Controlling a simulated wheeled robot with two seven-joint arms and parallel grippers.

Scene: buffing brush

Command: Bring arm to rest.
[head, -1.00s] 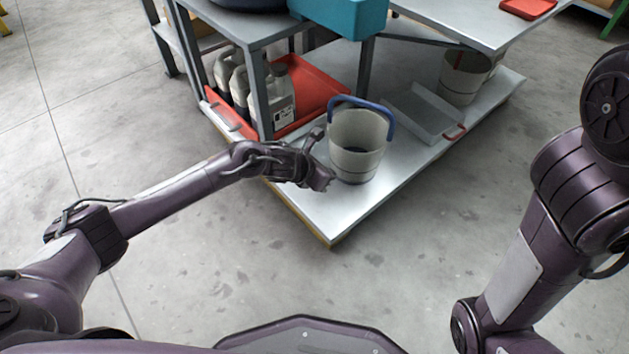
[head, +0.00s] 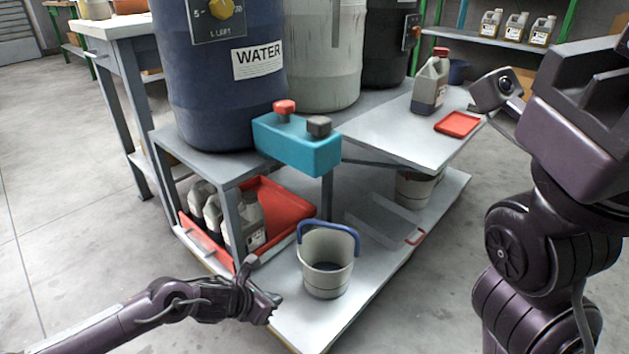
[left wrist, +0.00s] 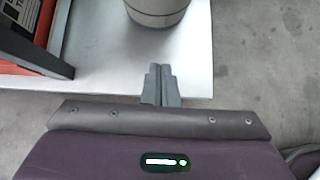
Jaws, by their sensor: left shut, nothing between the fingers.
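My left gripper (head: 270,308) is shut and empty. It is over the front left edge of the low shelf, left of the bucket and apart from it. In the left wrist view its two fingers (left wrist: 160,86) are together, over the pale shelf edge. The grey bucket (head: 326,275) with a blue handle stands upright on the shelf; its lower part shows at the top of the left wrist view (left wrist: 157,10). My right arm (head: 500,250) is bent upward at the right; I cannot make out its gripper fingers.
The low shelf (head: 345,315) also holds a red tray (head: 285,206) beside several jugs (head: 250,222) and a grey dustpan-like tray (head: 385,222). Above are a blue water barrel (head: 225,110), a teal box (head: 300,150) and a red tray (head: 458,124). Floor (head: 60,270) at left is clear.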

